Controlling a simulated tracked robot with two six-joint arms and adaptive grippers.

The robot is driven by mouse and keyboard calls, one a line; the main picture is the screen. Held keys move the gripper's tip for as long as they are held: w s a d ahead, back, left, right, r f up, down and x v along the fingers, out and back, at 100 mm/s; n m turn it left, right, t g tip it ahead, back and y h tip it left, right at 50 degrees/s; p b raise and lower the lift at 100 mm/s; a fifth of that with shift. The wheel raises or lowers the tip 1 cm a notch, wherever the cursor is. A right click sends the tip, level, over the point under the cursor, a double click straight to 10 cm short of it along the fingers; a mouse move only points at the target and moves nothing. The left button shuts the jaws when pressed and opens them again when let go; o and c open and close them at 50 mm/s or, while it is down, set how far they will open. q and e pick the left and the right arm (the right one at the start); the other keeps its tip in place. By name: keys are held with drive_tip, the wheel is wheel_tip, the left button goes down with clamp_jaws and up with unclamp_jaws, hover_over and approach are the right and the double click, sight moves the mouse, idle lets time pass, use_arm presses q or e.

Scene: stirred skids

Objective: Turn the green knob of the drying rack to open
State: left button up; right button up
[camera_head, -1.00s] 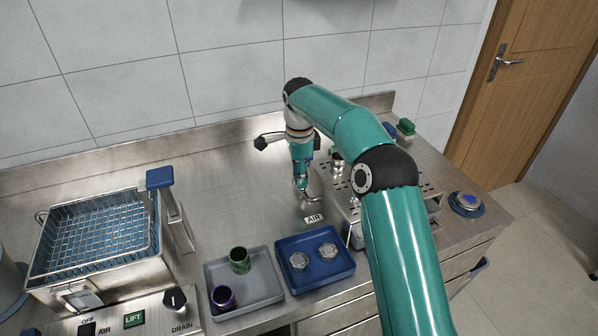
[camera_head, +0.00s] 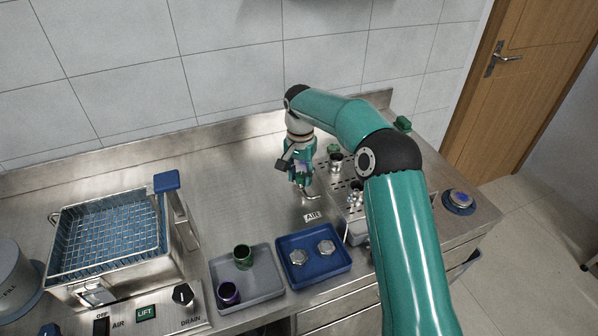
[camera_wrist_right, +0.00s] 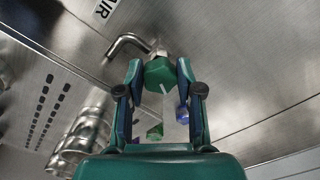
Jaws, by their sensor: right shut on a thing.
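The drying rack (camera_head: 336,188) is a perforated steel box right of centre in the head view, partly hidden by my right arm. An AIR label (camera_head: 312,216) lies in front of it. My right gripper (camera_head: 305,187) points down at its left side. In the right wrist view, the green knob (camera_wrist_right: 158,72) has a pale line on it and sits by a bent steel pipe (camera_wrist_right: 128,42). My right gripper (camera_wrist_right: 160,84) is shut on this knob, one finger on each side. My left gripper is not in view.
A blue tray (camera_head: 318,278) with two metal nuts and a grey tray (camera_head: 262,292) with a green and a purple cup stand in front. A wire basket bath (camera_head: 110,278) is at left. The counter left of the rack is clear.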

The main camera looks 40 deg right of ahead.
drive_tip(key=n+p, duration=0.1)
drive_tip(key=n, duration=0.3)
drive_tip(key=shift+d+r+n, duration=0.1)
drive_tip(key=shift+r+n, duration=0.05)
drive_tip(key=shift+n, duration=0.15)
drive_tip(key=n+p, duration=0.1)
drive_tip(key=n, duration=0.4)
drive_tip(key=shift+d, duration=0.1)
drive_tip(key=o, duration=1.2)
drive_tip(key=shift+c, duration=0.2)
